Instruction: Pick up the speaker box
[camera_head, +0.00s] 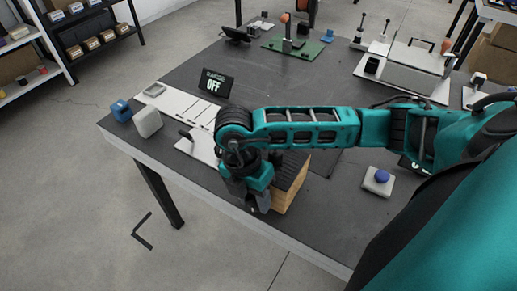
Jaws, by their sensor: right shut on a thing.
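The speaker box (291,186) is a wooden-sided box with a dark ribbed top, near the front edge of the table. My right arm reaches in from the right across the table, and my right gripper (250,199) points down at the box's left end. It is shut on the box. The gripper and wrist hide the left part of the box, so I cannot tell whether the box is off the table. My left gripper is not in view.
The dark table (180,71) holds a blue block (121,110), a white block (147,121), a display reading "OFF" (214,82) and a blue button on a white base (378,181). A green board (293,46) and grey case (412,70) stand farther back.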

